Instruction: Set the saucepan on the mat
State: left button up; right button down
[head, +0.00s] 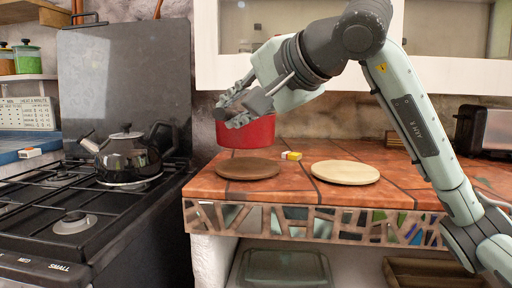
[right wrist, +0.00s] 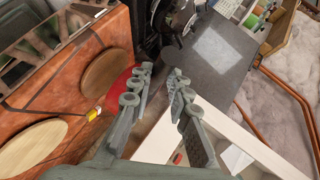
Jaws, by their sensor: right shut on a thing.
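The red saucepan (head: 250,133) is at the left part of the tiled counter, behind a dark brown round mat (head: 248,168) in the head view. My right gripper (head: 236,112) is at its rim and shut on it; the fingers cover part of the rim, and no handle shows clearly. A pale round mat (head: 345,172) lies to the right of the brown one. Both mats are bare. In the right wrist view a strip of the red saucepan (right wrist: 117,87) shows beside the fingers (right wrist: 160,78). My left gripper is out of view.
A small yellow and white box (head: 291,155) lies between and behind the mats. A black kettle (head: 124,158) stands on the stove to the left. A toaster (head: 483,130) stands at the far right. A white cupboard (head: 228,72) hangs above the counter.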

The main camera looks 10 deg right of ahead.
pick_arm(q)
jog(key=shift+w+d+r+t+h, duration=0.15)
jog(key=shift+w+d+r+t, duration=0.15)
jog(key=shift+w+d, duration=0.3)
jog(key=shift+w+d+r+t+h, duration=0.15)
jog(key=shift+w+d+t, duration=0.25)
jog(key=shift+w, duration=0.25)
pick_arm(e)
jog(key=w+d+f, duration=0.1)
jog(key=d+f, duration=0.2)
jog(key=f, duration=0.3)
jog(key=shift+d, duration=0.3)
jog(key=c, duration=1.4)
grip_release()
jog(key=shift+w+f, duration=0.1)
jog(key=shift+f, duration=0.05)
jog(key=shift+c, duration=0.2)
